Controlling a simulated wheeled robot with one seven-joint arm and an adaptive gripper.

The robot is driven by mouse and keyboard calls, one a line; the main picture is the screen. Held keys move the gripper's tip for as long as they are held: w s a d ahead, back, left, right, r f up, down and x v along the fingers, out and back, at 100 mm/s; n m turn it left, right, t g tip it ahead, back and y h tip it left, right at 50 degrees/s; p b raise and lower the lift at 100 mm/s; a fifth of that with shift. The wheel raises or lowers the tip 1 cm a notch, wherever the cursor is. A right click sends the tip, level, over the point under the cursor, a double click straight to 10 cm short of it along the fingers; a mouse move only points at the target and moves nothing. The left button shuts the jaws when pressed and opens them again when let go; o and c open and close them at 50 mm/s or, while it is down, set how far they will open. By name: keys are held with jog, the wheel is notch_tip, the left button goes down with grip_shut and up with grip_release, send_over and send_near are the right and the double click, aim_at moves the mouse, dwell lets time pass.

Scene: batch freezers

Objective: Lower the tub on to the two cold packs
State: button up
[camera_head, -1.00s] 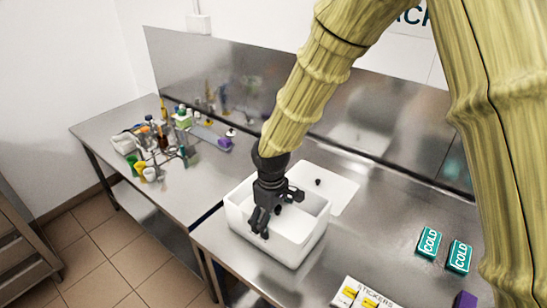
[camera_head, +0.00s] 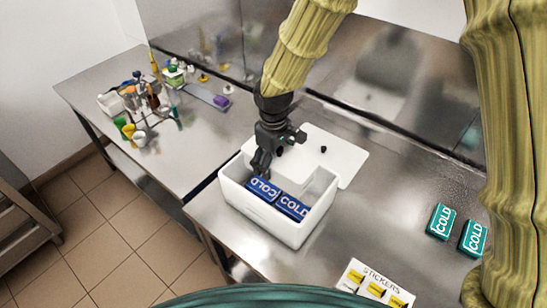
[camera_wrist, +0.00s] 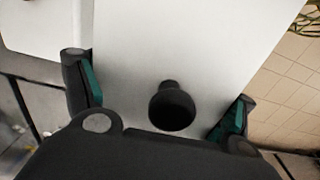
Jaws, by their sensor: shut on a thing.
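My gripper (camera_head: 262,165) is over the back left part of an open white box (camera_head: 262,214), pointing down. Two blue cold packs (camera_head: 263,190) (camera_head: 293,206) marked COLD lie side by side in the box. In the wrist view, a white tub (camera_wrist: 200,55) with a black knob (camera_wrist: 172,107) on top sits between my fingers (camera_wrist: 160,100). My gripper is shut on it. In the head view its outline merges with the white behind, so its height above the packs cannot be told.
A white lid (camera_head: 345,165) with a black knob lies behind the box. Two teal cold packs (camera_head: 440,222) (camera_head: 473,238) lie at the right. A sticker sheet (camera_head: 375,285) is near the front. Cluttered bottles and cups (camera_head: 145,105) stand on the left table.

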aim_at(273, 193)
jog(key=w+f, duration=0.1)
jog(key=w+f+b, duration=0.1)
jog(key=f, duration=0.1)
jog(key=shift+w+f, duration=0.15)
jog(key=shift+f, duration=0.15)
jog(key=shift+s+f+b, duration=0.5)
jog(key=shift+s+b, duration=0.15)
jog(key=shift+b, duration=0.15)
notch_tip(273, 193, down, 4)
jog(key=b, duration=0.2)
jog(key=shift+w+r+b, duration=0.1)
jog(key=shift+r+b, duration=0.1)
jog(key=shift+b, duration=0.15)
jog(key=shift+w+f+b, duration=0.2)
jog(key=shift+f+b, duration=0.5)
jog(key=shift+f, duration=0.25)
jog(key=shift+s+f+b, duration=0.1)
jog(key=shift+f+b, duration=1)
jog(key=shift+f, duration=0.25)
jog(key=shift+f, duration=0.6)
jog(key=o, duration=1.4)
